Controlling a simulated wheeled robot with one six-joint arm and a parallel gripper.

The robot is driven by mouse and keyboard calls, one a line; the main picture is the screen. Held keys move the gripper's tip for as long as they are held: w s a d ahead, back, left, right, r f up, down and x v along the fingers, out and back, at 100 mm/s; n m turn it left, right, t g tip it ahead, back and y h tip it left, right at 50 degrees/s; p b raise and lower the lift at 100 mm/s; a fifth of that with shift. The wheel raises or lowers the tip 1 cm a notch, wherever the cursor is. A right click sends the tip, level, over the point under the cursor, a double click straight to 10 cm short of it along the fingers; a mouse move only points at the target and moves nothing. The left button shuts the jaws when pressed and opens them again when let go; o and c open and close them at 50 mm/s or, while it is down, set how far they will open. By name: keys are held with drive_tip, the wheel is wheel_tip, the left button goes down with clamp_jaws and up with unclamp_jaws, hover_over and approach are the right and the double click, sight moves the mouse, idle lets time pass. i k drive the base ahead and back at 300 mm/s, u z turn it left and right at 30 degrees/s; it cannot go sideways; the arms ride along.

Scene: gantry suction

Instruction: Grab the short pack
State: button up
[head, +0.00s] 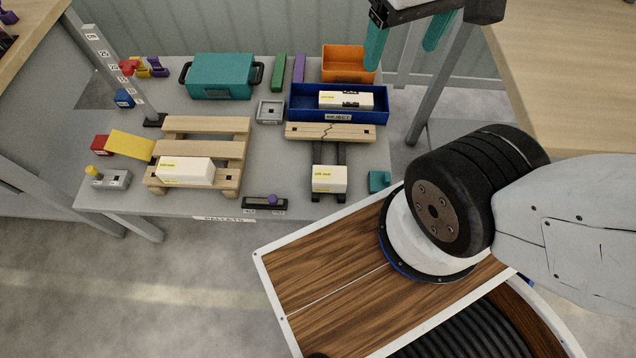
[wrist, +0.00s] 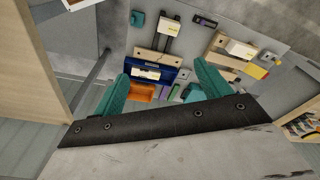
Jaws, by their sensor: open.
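Three white packs with yellow markings show in the head view. The shortest-looking pack (head: 329,179) sits at the front end of a dark two-railed stand (head: 328,155); it also shows in the wrist view (wrist: 173,28). A longer pack (head: 185,170) lies on a wooden pallet (head: 205,124). Another long pack (head: 346,100) with dark patches lies in the blue REJECT bin (head: 300,107). My gripper (head: 401,58) is open and empty, raised to the right of the bin, well apart from every pack. Its teal fingers also show in the wrist view (wrist: 162,68).
A cracked wooden board (head: 330,132) lies across the stand behind the shortest pack. An orange bin (head: 348,63) and teal case (head: 221,76) stand at the back. A tall ruler post (head: 118,72) rises at left. A small teal block (head: 379,181) sits at the right edge.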

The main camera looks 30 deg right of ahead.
sight(331, 179)
drive_tip(key=k, duration=0.5)
drive_tip(key=u, duration=1.85)
drive_tip(key=k, duration=0.9)
drive_tip(key=z, duration=1.65)
drive_tip(key=i, duration=0.5)
drive_tip(key=z, duration=0.05)
